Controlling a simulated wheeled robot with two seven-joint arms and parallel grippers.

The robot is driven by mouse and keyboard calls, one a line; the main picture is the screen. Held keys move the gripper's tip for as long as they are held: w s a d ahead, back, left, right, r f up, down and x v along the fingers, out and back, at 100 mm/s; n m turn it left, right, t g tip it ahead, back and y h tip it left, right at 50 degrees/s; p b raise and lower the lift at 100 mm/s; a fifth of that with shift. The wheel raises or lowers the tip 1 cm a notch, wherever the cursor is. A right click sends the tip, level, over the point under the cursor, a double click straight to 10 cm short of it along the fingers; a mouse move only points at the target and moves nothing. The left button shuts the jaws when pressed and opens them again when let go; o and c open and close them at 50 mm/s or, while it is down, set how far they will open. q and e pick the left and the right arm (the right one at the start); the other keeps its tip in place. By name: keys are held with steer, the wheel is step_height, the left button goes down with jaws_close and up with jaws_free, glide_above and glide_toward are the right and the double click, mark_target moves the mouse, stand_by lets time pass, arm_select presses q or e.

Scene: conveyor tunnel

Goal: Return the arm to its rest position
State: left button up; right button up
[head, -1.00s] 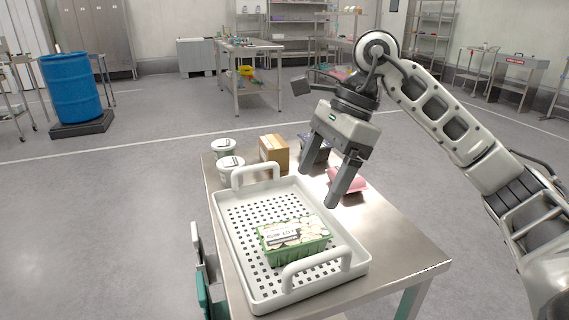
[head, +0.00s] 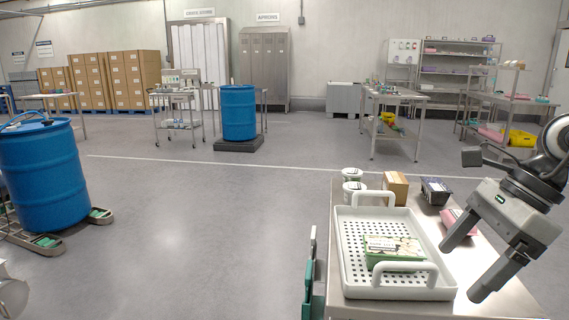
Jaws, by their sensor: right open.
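My right gripper (head: 459,271) is open and empty at the right of the head view. Its two grey fingers point down and left, over the right side of the metal table (head: 490,292). To its left is a white perforated tray (head: 346,262) with two raised handles. A green punnet with a labelled top (head: 392,250) lies in the tray, apart from the fingers. My left gripper does not show.
A blue drum (head: 42,175) stands at the left. Open floor lies between.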

steer(key=w+a+f+m+t+y+p, duration=0.1)
steer(key=w+a+m+t+y+p, duration=0.15)
steer(key=a+m+t+y, duration=1.15)
step_height(320, 180, down, 9)
steer(key=m+t+h, duration=0.4)
steer(key=m+h, duration=0.6)
steer(key=m, duration=1.4)
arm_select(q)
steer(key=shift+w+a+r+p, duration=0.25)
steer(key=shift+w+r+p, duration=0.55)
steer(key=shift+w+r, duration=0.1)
arm_select(e)
steer(key=s+f+m+g+h, duration=0.3)
steer(key=s+f+m+g, duration=0.1)
steer(key=f, duration=0.5)
steer(key=s+f+m+g+h, duration=0.3)
steer(key=s+f+m+g, duration=0.1)
steer(key=s+f+m, duration=0.3)
steer(key=shift+s+f, duration=0.25)
steer(key=shift+f, duration=0.65)
